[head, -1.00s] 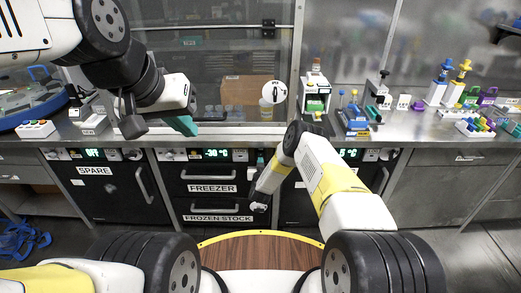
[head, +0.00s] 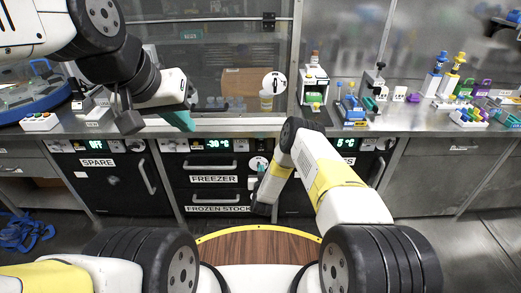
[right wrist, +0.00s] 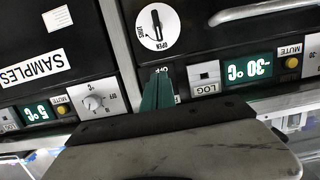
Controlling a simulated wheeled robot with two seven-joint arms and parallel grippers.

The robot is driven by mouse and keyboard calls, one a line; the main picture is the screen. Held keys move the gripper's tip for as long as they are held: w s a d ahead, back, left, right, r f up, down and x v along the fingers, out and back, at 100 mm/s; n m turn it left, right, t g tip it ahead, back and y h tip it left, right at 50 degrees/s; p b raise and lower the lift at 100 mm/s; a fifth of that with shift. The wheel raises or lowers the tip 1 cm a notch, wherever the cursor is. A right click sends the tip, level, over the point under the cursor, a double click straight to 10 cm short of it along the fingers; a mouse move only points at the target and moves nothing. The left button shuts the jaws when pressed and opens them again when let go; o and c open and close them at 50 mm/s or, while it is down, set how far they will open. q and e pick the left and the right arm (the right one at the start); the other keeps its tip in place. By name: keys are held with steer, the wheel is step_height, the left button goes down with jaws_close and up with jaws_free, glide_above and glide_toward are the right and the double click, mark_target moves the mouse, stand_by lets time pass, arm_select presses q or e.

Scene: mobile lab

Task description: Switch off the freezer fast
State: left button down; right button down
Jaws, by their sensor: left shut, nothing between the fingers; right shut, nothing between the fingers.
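The freezer (head: 195,194) is the black middle unit under the counter, with a FREEZER label and a green display (head: 210,144) reading -30°C. Its display also shows, upside down, in the right wrist view (right wrist: 248,69). My right gripper (head: 262,170) is shut and empty at the freezer's upper right. In the right wrist view its teal fingertips (right wrist: 157,88) are in front of the panel, over a partly hidden label ending in "FF". They cover whatever control is there; contact cannot be told. A round LOCK/OPEN dial (right wrist: 157,25) is nearby. My left gripper (head: 180,120) is shut and empty over the counter edge.
The SPARE unit (head: 110,196), display OFF, stands left of the freezer. The SAMPLES unit (right wrist: 60,35), at 5°C with its own knob (right wrist: 92,102), adjoins on the other side. The counter (head: 235,122) overhangs above.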

steer(key=s, duration=0.3)
steer(key=shift+s+f, duration=0.25)
steer(key=shift+f, duration=0.1)
steer(key=w+r+g+y, duration=0.1)
steer(key=w+r, duration=0.6)
steer(key=r, duration=0.5)
steer(key=s+d+r+n+g+y, duration=0.1)
steer(key=s+d+r+g, duration=0.15)
steer(key=r, duration=1.15)
steer(key=s+d+r+g+y, duration=0.1)
steer(key=s+d+r, duration=0.15)
steer(key=r, duration=1.15)
steer(key=s+d+r+g, duration=0.2)
steer(key=s+d+r, duration=0.1)
steer(key=s+r, duration=0.6)
steer(key=s+d+r+g, duration=0.1)
steer(key=s+d, duration=0.1)
steer(key=s, duration=1.3)
steer(key=s+d+r+g, duration=0.2)
steer(key=s+d, duration=0.1)
steer(key=s, duration=1.2)
steer(key=shift+s+r+h, duration=0.3)
steer(key=shift+s+h, duration=0.05)
steer(key=shift+h, duration=0.05)
